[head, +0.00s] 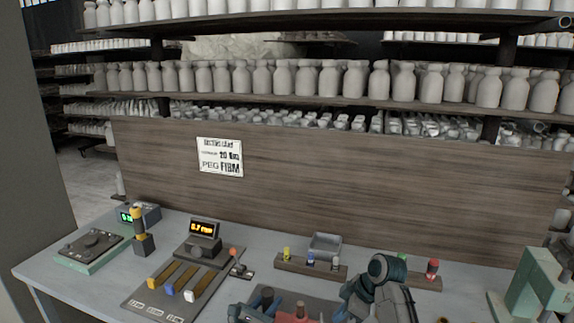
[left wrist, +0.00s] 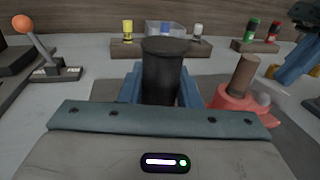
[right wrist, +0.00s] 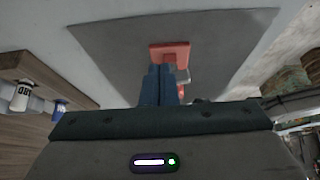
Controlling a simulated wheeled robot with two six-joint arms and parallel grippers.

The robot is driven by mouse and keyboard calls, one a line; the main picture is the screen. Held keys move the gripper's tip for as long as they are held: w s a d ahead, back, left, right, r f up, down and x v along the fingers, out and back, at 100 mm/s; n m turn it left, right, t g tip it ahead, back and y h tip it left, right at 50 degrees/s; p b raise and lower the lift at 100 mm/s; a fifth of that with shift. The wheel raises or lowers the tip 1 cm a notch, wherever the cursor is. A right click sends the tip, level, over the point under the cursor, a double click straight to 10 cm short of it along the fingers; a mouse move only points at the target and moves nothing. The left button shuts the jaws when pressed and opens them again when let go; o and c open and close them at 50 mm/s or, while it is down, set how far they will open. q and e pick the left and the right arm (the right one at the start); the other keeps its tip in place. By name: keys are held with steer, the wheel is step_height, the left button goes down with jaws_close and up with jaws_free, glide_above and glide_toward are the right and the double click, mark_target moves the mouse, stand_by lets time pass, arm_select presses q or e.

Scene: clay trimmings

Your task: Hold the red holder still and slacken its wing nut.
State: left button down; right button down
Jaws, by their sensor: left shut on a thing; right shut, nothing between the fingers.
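The red holder (head: 297,314) sits at the bottom of the head view, partly cut off. It stands to the right of my left gripper in the left wrist view (left wrist: 235,106), with a brown peg (left wrist: 243,74) upright in it. A small pale part, perhaps the wing nut (left wrist: 264,99), is on its right side. My left gripper (left wrist: 160,86) is shut on a dark upright cylinder (left wrist: 163,70), beside the red holder. My right gripper (right wrist: 166,70) is shut and empty. Its tips overlap the red holder (right wrist: 170,50) in the right wrist view; contact cannot be told.
A wooden rack (head: 291,266) with yellow, blue and white-topped pegs stands behind, near a grey tray (head: 325,244). Another rack (head: 428,284) holds a green and a red peg. A lever panel (head: 165,295) is to the left and a pale green fixture (head: 535,285) to the right.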

step_height(320, 180, up, 6)
steer(key=shift+f, duration=0.2)
stand_by(0.3)
steer(key=shift+s+a+f, duration=0.1)
steer(key=shift+s+f, duration=0.4)
steer(key=shift+f, duration=0.5)
steer(key=shift+s+a+f, duration=0.15)
steer(key=shift+s+f, duration=0.3)
steer(key=shift+f, duration=0.55)
steer(key=shift+s+a+f, duration=0.1)
steer(key=shift+s+f, duration=0.4)
steer(key=shift+f, duration=0.5)
steer(key=shift+w+a, duration=0.4)
steer(key=shift+a, duration=0.05)
steer(key=shift+w+d, duration=0.2)
steer(key=shift+w, duration=0.1)
